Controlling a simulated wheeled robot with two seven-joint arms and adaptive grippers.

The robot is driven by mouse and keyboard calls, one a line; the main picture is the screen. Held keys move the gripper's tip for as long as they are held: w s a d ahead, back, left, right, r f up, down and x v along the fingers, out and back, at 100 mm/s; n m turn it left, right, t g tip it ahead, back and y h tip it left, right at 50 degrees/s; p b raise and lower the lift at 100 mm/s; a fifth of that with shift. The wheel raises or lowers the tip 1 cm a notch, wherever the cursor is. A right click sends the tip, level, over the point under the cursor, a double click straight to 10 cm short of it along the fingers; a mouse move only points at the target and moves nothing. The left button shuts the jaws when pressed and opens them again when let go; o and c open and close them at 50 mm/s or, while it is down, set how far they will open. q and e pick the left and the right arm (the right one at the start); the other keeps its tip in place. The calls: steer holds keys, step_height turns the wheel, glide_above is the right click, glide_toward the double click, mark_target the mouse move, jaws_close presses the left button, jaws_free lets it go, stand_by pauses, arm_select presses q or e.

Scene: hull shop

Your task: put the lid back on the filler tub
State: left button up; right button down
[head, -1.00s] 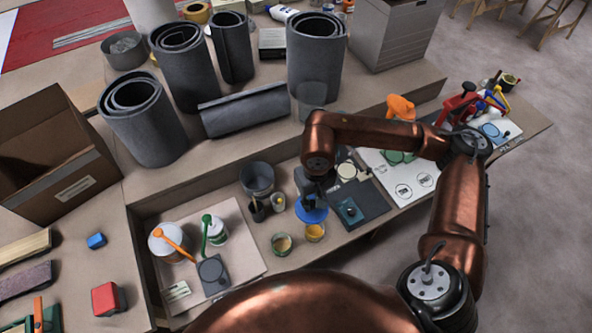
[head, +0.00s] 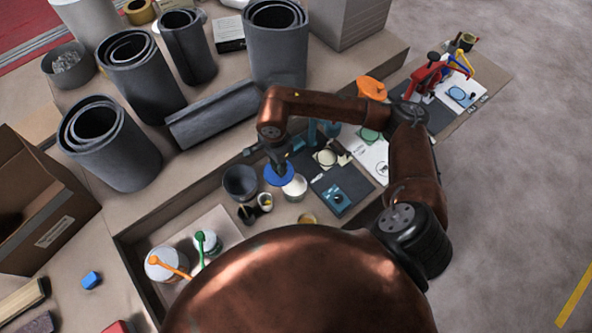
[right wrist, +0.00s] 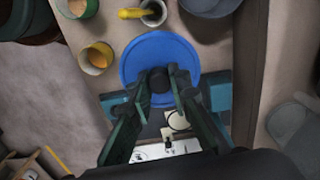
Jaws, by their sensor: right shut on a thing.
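A flat round blue lid (head: 278,174) with a dark knob hangs from my right gripper (head: 276,157). In the right wrist view the fingers (right wrist: 160,88) are shut on the knob of the blue lid (right wrist: 160,50). An open round tub with pale contents (head: 295,187) shows just right of and below the lid in the head view; the lid overlaps its edge there. I take it for the filler tub. The lid looks raised above the bench, but its exact height over the tub is unclear. In the right wrist view the lid hides the tub. My left gripper is not in view.
A grey bucket (head: 240,181) and a small cup with a yellow handle (right wrist: 153,12) stand close by. A pot with orange contents (right wrist: 97,57) is near the lid. Tubs with an orange tool (head: 160,263) and a green tool (head: 207,243) stand further left.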

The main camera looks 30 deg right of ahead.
mark_target(292, 167)
steer(key=f+m+p, duration=0.1)
steer(key=m, duration=0.3)
steer(key=d+f+m+p, duration=0.1)
steer(key=m, duration=0.2)
steer(key=d+f+m+p, duration=0.1)
steer(key=m, duration=0.3)
steer(key=shift+d+f+m, duration=0.1)
steer(key=shift+d+m, duration=0.1)
steer(key=shift+m, duration=0.1)
steer(key=f+m, duration=0.1)
steer(key=m, duration=0.1)
steer(key=d+m+p, duration=0.1)
steer(key=m, duration=0.1)
steer(key=s+d+f+m+p, duration=0.1)
steer(key=m, duration=0.2)
steer(key=shift+f, duration=0.3)
arm_select(q)
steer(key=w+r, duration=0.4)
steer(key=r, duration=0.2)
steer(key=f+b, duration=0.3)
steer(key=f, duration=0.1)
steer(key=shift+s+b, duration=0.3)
steer(key=shift+b, duration=0.05)
arm_select(e)
step_height(292, 167, down, 8)
steer(key=m, duration=0.2)
steer(key=shift+s+d+r+m, duration=0.15)
steer(key=shift+s+d+m, duration=0.1)
steer(key=shift+d+m, duration=0.2)
